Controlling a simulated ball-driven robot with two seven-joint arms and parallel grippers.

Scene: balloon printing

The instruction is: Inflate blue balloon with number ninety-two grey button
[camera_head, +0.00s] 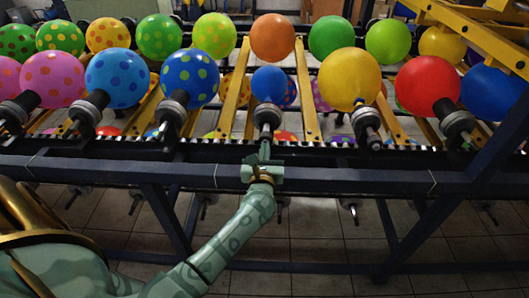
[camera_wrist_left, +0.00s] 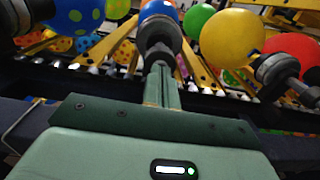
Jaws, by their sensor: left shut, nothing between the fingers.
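A plain blue balloon (camera_head: 269,84), smaller than its neighbours, sits on a dark nozzle holder (camera_head: 267,115) in the middle of the front row. It also shows in the left wrist view (camera_wrist_left: 160,9), mostly hidden behind the holder (camera_wrist_left: 158,38). My left gripper (camera_head: 264,146) is shut and empty, its fingers pointing up at the lower end of that holder. In the left wrist view its fingertips (camera_wrist_left: 161,68) overlap the holder's lower end; I cannot tell whether they touch. No number ninety-two is legible, and the grey button is not clearly visible. My right gripper is not in view.
Larger balloons flank it: a dotted blue one (camera_head: 190,78), a yellow one (camera_head: 349,79) and a red one (camera_head: 427,86). Another balloon row stands behind. A dark horizontal beam (camera_head: 350,181) runs below the holders, near my left wrist. Yellow bars (camera_head: 306,95) rise between balloons.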

